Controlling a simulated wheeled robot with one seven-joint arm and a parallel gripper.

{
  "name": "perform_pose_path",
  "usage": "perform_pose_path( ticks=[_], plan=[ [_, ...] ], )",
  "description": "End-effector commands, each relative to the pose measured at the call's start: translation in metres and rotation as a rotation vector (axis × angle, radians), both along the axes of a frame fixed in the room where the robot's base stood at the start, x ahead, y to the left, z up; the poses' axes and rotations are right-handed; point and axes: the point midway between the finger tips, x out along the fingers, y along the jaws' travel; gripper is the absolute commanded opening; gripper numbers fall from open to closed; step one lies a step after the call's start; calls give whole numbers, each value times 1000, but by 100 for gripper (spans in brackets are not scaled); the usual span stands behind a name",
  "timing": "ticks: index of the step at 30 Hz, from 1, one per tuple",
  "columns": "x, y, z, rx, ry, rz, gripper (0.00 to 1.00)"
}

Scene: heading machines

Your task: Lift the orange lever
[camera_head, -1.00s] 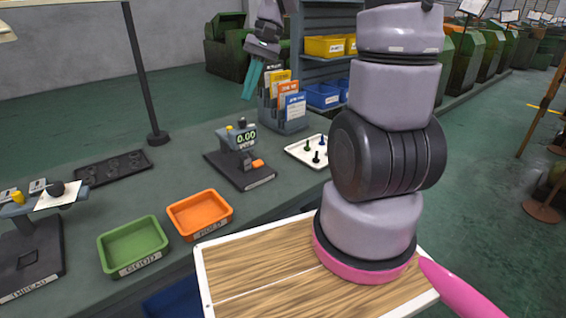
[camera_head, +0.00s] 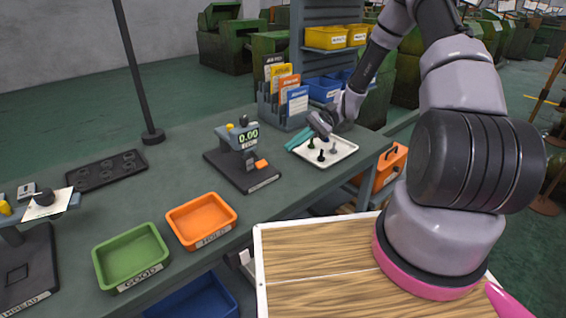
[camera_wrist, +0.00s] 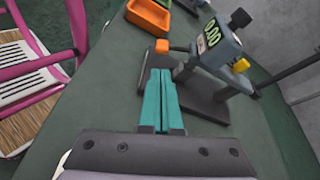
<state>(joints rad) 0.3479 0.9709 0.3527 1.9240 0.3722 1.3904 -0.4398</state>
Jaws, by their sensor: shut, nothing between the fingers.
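The orange lever (camera_head: 262,164) sticks out from the low front of a grey gauge stand (camera_head: 240,165) with a green 0.00 display, on the dark green bench. In the wrist view the lever (camera_wrist: 162,46) lies just beyond my fingertips, beside the gauge (camera_wrist: 215,50). My gripper (camera_head: 291,147) has teal fingers and is shut and empty. In the head view it is to the right of the lever, near the white tray. In the wrist view the closed fingers (camera_wrist: 160,73) point toward the lever. I see no contact with it.
The orange bin (camera_head: 202,221) and green bin (camera_head: 132,258) stand at the bench's front edge. A white tray (camera_head: 345,150) with small dark parts is by my gripper. A card rack (camera_head: 285,108) stands behind. A thread gauge (camera_head: 28,265) is at left.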

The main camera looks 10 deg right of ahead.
Motion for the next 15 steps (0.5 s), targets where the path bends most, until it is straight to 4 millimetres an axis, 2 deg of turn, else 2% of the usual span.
perform_pose_path(
  ticks=[4, 15],
  plan=[
    [0, 4, -10, 35, 27, -14, 0],
    [1, 5, -11, 41, 31, -17, 0]
  ],
)
